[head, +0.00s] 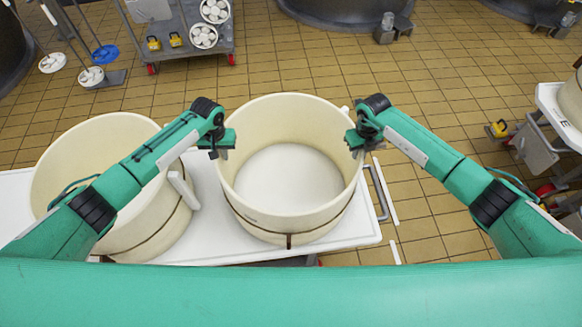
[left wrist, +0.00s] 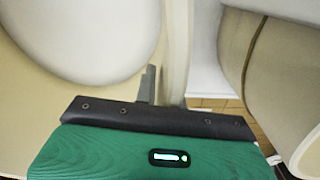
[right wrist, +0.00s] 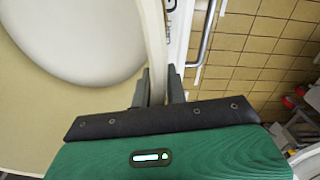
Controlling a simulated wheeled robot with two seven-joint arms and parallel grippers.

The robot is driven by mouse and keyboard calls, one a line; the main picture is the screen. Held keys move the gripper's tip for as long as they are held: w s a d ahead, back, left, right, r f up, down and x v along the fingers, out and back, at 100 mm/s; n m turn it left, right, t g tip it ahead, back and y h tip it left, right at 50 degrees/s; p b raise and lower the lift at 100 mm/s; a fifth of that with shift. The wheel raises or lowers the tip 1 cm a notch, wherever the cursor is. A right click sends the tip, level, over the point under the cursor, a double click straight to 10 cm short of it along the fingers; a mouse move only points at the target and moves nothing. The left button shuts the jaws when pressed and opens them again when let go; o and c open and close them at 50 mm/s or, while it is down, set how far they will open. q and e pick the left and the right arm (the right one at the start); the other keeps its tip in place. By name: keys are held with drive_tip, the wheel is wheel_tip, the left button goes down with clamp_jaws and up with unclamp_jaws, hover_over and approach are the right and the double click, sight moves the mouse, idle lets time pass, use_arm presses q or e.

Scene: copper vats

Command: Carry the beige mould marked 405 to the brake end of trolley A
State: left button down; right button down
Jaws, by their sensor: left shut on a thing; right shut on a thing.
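A round, open beige mould (head: 290,217) is between my two arms, over the white trolley top (head: 340,247). Its marking is too small to read. My left gripper (head: 220,146) is shut on its left wall at the rim, also in the left wrist view (left wrist: 160,85). My right gripper (head: 355,145) is shut on its right wall, and the right wrist view shows the rim between the fingers (right wrist: 158,85). The mould looks level and empty. I cannot tell whether it touches the trolley top. The trolley's letter is not clearly readable, and no brake pedal shows on it.
A second beige mould (head: 105,175) stands close on the left. A metal handle (head: 377,190) is at the trolley's right end. A trolley marked E (head: 565,118) stands at the right.

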use_arm(q)
drive_tip(key=shift+w+a+r, duration=0.15)
drive_tip(key=shift+w, duration=0.05)
use_arm(e)
drive_tip(key=shift+w+d+r, duration=0.15)
drive_tip(key=shift+r, duration=0.05)
idle(0.5)
